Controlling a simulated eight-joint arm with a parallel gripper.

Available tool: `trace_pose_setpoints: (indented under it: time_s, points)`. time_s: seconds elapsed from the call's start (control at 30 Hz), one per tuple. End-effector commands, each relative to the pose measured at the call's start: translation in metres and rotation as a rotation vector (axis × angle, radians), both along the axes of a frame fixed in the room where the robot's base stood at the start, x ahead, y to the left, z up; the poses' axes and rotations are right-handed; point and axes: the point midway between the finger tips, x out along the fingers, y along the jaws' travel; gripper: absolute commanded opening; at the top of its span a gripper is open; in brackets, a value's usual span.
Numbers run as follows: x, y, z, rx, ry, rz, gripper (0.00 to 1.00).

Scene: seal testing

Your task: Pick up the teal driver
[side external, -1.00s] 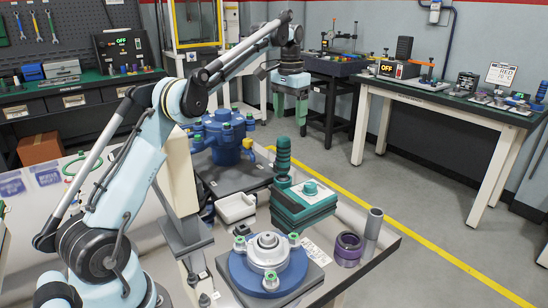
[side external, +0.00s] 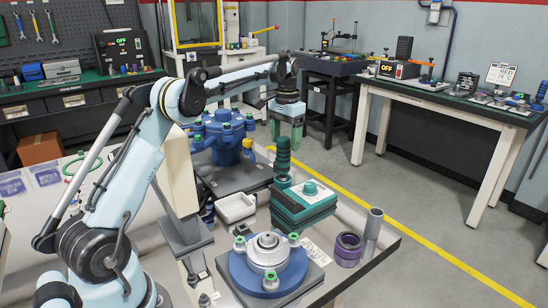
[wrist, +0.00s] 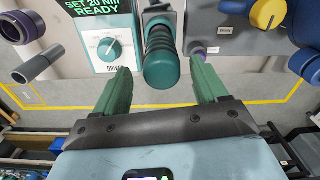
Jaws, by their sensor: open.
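The teal driver (side external: 283,157) stands upright with its ribbed grip up, beside the teal torque unit (side external: 304,203). In the wrist view the rounded end of the driver (wrist: 161,68) points at the camera and lies between my two green fingers. My gripper (side external: 287,136) is open and points down just above the driver. In the wrist view my gripper (wrist: 160,76) has one finger on each side of the driver, with gaps and nothing held. The driver's lower shaft is hidden.
A grey tube (side external: 373,223) and a purple ring (side external: 348,248) stand near the bench's right edge. A blue flanged fixture (side external: 240,280) sits in front. A blue pump housing (side external: 222,140) is behind, with a white tray (side external: 236,207) nearer.

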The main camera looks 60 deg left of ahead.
Motion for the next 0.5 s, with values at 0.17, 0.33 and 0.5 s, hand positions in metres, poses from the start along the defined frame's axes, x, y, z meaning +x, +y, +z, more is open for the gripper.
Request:
trace_pose_setpoints:
  time_s: [0.17,0.33,0.5]
  points:
    - [-0.001,0.001,-0.008,0.000,0.000,0.000,0.72]
    - [-0.005,0.002,-0.029,0.000,0.000,0.001,0.72]
    - [-0.006,0.002,-0.048,0.000,0.000,0.000,0.72]
